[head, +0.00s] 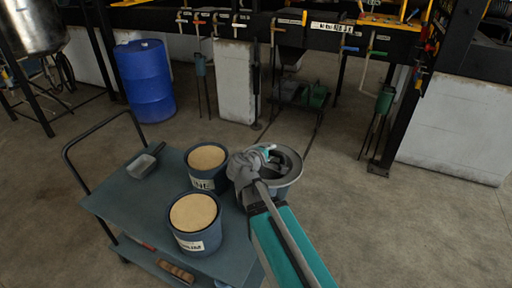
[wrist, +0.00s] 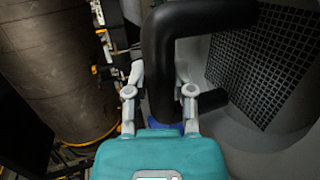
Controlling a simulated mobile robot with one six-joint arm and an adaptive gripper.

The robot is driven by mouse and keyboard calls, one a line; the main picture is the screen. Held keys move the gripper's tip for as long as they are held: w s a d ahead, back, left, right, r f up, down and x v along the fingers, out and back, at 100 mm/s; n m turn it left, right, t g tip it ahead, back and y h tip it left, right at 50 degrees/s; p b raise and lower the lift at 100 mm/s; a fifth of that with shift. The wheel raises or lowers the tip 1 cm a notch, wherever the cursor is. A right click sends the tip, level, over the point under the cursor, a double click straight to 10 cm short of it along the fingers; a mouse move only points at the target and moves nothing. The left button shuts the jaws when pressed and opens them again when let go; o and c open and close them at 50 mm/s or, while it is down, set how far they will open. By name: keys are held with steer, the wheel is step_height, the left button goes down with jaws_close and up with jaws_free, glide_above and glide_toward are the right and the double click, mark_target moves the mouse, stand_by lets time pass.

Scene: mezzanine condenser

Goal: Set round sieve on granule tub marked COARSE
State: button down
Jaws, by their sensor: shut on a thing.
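The round sieve (head: 291,158) is a grey ring with a dark inside, at the right end of the trolley in the head view. In the wrist view its dark mesh (wrist: 268,62) and black bent handle (wrist: 205,18) show close up. My gripper (head: 262,160) is shut on the handle, and its fingers (wrist: 160,88) stand either side of it. Two blue tubs of pale granules stand left of the sieve: one label (head: 203,184) ends in "NE", the other (head: 190,246) in "UM". No COARSE label is readable; my arm and the sieve hide that area.
The blue-grey trolley (head: 120,203) has a scoop (head: 143,165) at its left and a black push handle (head: 88,143). A brush (head: 175,271) lies on its lower shelf. A blue drum (head: 146,82) and pipe racks stand behind. The floor at right is clear.

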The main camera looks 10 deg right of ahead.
steer(key=w+a+f+b, duration=0.1)
steer(key=w+f+b, duration=0.3)
steer(key=w, duration=0.3)
steer(key=w+a+f+b, duration=0.1)
steer(key=w+f+b, duration=0.3)
steer(key=w, duration=0.3)
steer(key=shift+a, duration=0.3)
steer(key=shift+s+f, duration=0.1)
steer(key=shift+f, duration=0.15)
step_height(320, 180, down, 6)
steer(key=b, duration=0.7)
steer(key=shift+f, duration=0.25)
steer(key=shift+f+b, duration=0.55)
steer(key=shift+f, duration=0.05)
steer(key=shift+c, duration=2)
jaws_free()
